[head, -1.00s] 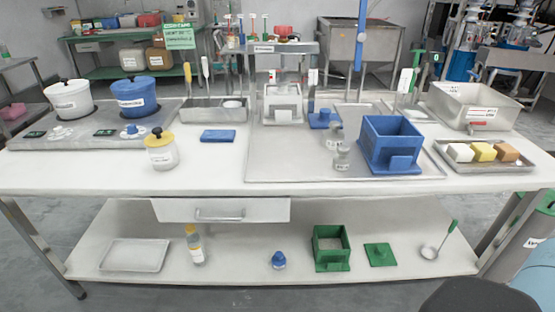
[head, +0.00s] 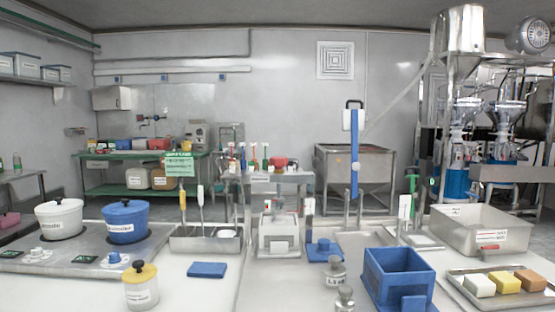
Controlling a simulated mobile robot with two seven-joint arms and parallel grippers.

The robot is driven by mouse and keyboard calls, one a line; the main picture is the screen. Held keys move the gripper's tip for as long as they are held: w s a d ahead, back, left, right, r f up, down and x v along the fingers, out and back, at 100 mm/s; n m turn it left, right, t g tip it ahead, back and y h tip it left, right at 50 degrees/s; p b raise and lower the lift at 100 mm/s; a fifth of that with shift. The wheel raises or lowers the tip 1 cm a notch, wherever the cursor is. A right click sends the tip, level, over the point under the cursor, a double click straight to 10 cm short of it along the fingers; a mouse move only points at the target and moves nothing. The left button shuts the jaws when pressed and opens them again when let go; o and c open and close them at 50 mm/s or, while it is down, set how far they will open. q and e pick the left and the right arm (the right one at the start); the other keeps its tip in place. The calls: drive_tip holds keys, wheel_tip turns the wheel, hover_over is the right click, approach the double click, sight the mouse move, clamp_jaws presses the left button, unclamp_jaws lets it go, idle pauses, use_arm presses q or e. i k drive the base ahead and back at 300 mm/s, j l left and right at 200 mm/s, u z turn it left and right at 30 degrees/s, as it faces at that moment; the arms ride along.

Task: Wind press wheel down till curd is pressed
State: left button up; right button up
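I see no clearly recognisable press wheel. A metal stand (head: 291,178) at the middle back of the table carries several small items, among them a round red piece (head: 278,163); I cannot tell if it is a wheel. A white box mould (head: 279,243) with a knob on top sits below and in front of the stand. A blue open box (head: 398,277) stands to its right, and a blue plate with a knob (head: 323,250) lies between them. No curd can be made out in either box. Neither of my grippers is in view.
Two metal weights (head: 335,271) stand left of the blue box. A tray (head: 462,283) with three blocks and a steel basin (head: 470,235) are at right. Two pots (head: 126,227), a yellow-lidded jar (head: 141,292) and a blue pad (head: 207,269) are at left. A blue upright bar (head: 355,170) rises behind.

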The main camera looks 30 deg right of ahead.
sight(279, 162)
drive_tip(key=i+l, duration=0.15)
drive_tip(key=l, duration=0.25)
drive_tip(key=i+l, duration=0.15)
drive_tip(key=l, duration=0.3)
drive_tip(key=i+l, duration=0.15)
drive_tip(key=l, duration=0.25)
drive_tip(key=i+l, duration=0.15)
drive_tip(key=l, duration=0.25)
drive_tip(key=i+l, duration=0.1)
drive_tip(key=l, duration=0.3)
drive_tip(key=i+l, duration=0.15)
drive_tip(key=l, duration=0.3)
drive_tip(key=i+j+u, duration=0.05)
